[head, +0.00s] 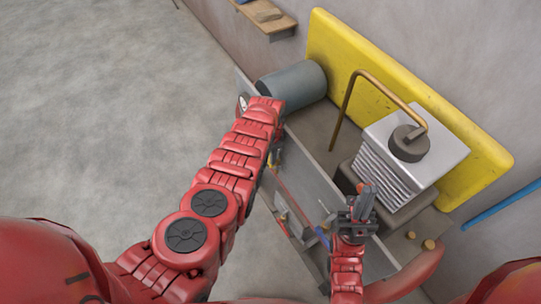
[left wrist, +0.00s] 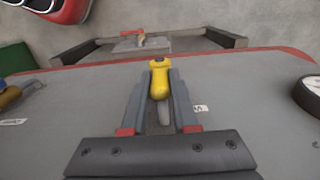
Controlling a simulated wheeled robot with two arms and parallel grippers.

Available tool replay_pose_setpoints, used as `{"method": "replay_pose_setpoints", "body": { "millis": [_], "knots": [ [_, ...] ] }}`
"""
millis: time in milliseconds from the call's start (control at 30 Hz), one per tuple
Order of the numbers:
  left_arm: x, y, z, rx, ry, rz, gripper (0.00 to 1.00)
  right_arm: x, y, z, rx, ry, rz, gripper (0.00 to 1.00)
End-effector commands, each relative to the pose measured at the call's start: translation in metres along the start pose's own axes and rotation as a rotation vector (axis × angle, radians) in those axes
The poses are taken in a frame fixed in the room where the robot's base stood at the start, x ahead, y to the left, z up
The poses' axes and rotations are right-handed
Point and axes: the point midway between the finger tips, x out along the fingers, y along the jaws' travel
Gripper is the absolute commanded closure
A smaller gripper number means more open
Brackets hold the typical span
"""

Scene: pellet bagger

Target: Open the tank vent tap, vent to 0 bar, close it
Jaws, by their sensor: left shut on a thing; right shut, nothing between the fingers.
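The yellow tap handle (left wrist: 158,70) stands in the middle of the left wrist view. My left gripper (left wrist: 160,88) is shut on it, one finger at each side. In the head view my left forearm hides most of that gripper and the handle. The grey cylindrical tank (head: 298,84) lies at the back, against the yellow panel. A small white dial (head: 242,103) shows beside my left wrist, too small to read. My right gripper (head: 366,200) is shut and empty, pointing up in front of the finned metal block.
The finned block (head: 395,160) with a bent brass pipe (head: 345,100) stands at the right. A second yellow-brown handle (left wrist: 10,97) and a black round part (left wrist: 308,96) flank the held handle. Open floor (head: 90,120) lies to the left.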

Motion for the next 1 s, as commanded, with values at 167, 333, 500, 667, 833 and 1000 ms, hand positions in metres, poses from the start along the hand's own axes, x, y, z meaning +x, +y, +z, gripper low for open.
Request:
{"method": "replay_pose_setpoints", "body": {
  "millis": [167,333,500,667,833,1000],
  "knots": [
    [0.001,0.001,0.000,0.000,0.000,0.001,1.00,0.000,0.000,0.000,0.000,0.000,0.000,1.00],
    [0.001,0.001,0.000,0.000,0.000,0.001,1.00,0.000,0.000,0.000,0.000,0.000,0.000,1.00],
    [0.000,0.001,0.000,0.001,0.000,0.000,1.00,0.001,0.000,0.000,0.000,0.000,0.000,1.00],
    [-0.002,0.002,0.000,0.001,-0.002,-0.013,1.00,0.007,0.000,-0.001,0.000,0.000,0.000,1.00],
    [-0.003,0.004,0.001,0.003,-0.002,-0.056,1.00,0.023,0.001,-0.004,0.000,0.000,0.000,1.00],
    [-0.004,0.009,0.002,0.001,-0.002,-0.122,1.00,0.044,0.002,-0.007,0.000,0.000,0.000,1.00]
  ]
}}
